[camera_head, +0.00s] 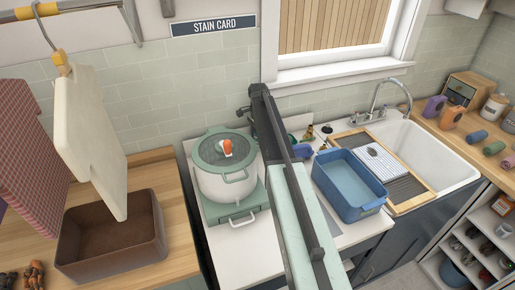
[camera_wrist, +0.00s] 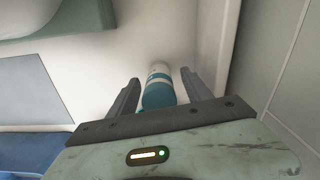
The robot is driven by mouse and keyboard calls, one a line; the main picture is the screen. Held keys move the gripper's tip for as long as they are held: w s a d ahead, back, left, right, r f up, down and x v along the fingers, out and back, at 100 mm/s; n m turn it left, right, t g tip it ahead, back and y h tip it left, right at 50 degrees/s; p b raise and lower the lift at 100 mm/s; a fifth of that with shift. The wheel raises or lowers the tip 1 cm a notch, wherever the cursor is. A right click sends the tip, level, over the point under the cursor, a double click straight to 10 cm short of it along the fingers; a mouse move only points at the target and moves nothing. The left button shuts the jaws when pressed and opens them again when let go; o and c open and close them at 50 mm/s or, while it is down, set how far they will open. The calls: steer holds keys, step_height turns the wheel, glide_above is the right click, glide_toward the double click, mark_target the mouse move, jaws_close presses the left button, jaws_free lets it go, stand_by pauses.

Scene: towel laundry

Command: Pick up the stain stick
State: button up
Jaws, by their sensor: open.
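The stain stick, as I take it, is a small white and teal cylinder (camera_wrist: 158,92) in the wrist view, on a pale surface. My gripper (camera_wrist: 160,77) is open, with one dark finger on each side of the cylinder. A gap shows between the cylinder and each finger. The cylinder's near end is close to the gripper's palm. I cannot tell whether it stands or lies. In the head view my arm crosses the counter, and I cannot make out the stick there.
A lidded pot (camera_head: 225,187) is left of my arm. A blue basin (camera_head: 343,205) and a sink (camera_head: 440,160) are to the right. A brown bin (camera_head: 68,248) is at left. Small bottles (camera_head: 309,133) stand by the wall.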

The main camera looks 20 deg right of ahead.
steer(key=shift+f, duration=0.25)
steer(key=shift+c, duration=0.4)
jaws_close()
steer(key=shift+p, duration=0.3)
